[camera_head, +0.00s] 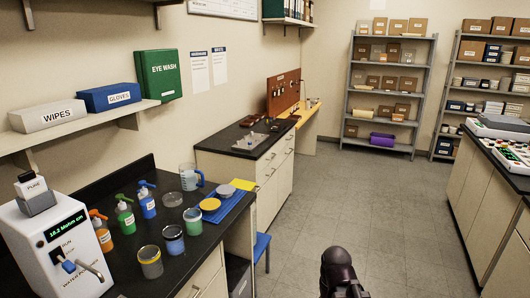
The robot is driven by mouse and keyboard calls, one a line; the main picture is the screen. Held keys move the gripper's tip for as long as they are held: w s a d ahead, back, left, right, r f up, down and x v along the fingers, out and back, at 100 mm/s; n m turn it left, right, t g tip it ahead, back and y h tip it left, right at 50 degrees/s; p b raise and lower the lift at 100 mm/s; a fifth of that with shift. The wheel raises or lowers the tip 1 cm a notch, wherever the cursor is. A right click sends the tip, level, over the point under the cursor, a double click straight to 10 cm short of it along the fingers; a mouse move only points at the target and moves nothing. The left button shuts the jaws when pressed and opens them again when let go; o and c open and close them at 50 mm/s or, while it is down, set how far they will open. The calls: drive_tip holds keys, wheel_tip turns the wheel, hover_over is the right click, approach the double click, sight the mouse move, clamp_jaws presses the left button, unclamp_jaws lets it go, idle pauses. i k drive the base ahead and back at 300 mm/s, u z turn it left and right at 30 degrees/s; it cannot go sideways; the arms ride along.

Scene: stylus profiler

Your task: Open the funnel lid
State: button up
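I cannot make out a funnel or a funnel lid in the head view. A dark, rounded part of my arm shows at the bottom, right of centre, over the floor. No gripper fingers can be seen there.
The black left bench (118,197) holds a water purifier (62,252), spray bottles, a beaker (189,177) and jars. A blue mat (236,203) lies at its right end. A blue stool (262,245) stands beside it. Shelves (384,97) stand behind; the grey floor (345,200) is clear.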

sight(245, 184)
drive_tip(key=i, duration=1.4)
drive_tip(key=z, duration=0.05)
